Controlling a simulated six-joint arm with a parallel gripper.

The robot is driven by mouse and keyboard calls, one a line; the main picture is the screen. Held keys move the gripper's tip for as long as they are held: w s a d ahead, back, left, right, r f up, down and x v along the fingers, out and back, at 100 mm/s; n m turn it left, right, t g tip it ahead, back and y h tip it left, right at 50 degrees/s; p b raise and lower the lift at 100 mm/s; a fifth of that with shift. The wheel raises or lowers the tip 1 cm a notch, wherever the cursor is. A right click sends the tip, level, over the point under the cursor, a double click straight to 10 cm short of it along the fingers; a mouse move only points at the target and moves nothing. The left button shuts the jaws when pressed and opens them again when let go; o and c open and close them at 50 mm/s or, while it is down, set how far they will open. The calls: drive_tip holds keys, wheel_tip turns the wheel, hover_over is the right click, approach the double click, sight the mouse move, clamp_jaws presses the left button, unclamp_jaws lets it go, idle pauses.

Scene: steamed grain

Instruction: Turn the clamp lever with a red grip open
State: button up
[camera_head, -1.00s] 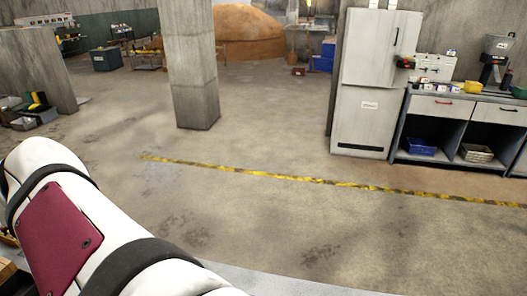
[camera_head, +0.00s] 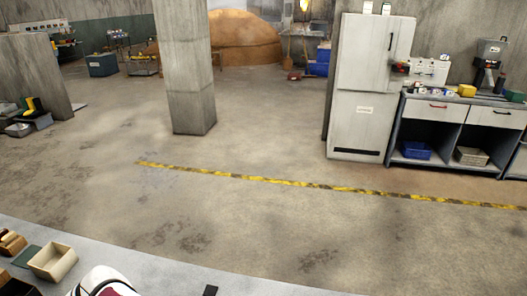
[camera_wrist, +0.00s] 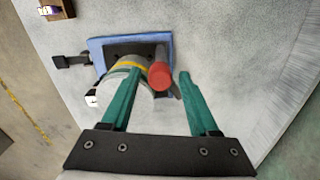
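The clamp shows in the wrist view on a pale grey surface. It has a blue base (camera_wrist: 104,52) and a rounded metal body with a yellow band. Its lever ends in a round red grip (camera_wrist: 160,75). My gripper (camera_wrist: 158,74) has two green fingers, spread apart, with the red grip showing between their tips. A gap shows between the grip and the right finger. The left finger overlaps the clamp body in the picture and hides part of it. I cannot tell whether either finger touches the clamp. The red grip is not visible in the head view.
A black fitting (camera_wrist: 72,61) sticks out left of the blue base. A small wooden block (camera_wrist: 57,9) is at the upper left of the wrist view. In the head view, an open beige box (camera_head: 52,262) stands on the grey worktop (camera_head: 150,272) at the lower left.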

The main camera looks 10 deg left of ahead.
clamp_jaws()
drive_tip(key=shift+n, duration=0.4)
drive_tip(key=n, duration=0.4)
drive_tip(key=shift+n, duration=0.4)
drive_tip(key=n, duration=0.4)
drive_tip(key=shift+n, duration=0.7)
drive_tip(key=shift+o, duration=0.9)
unclamp_jaws()
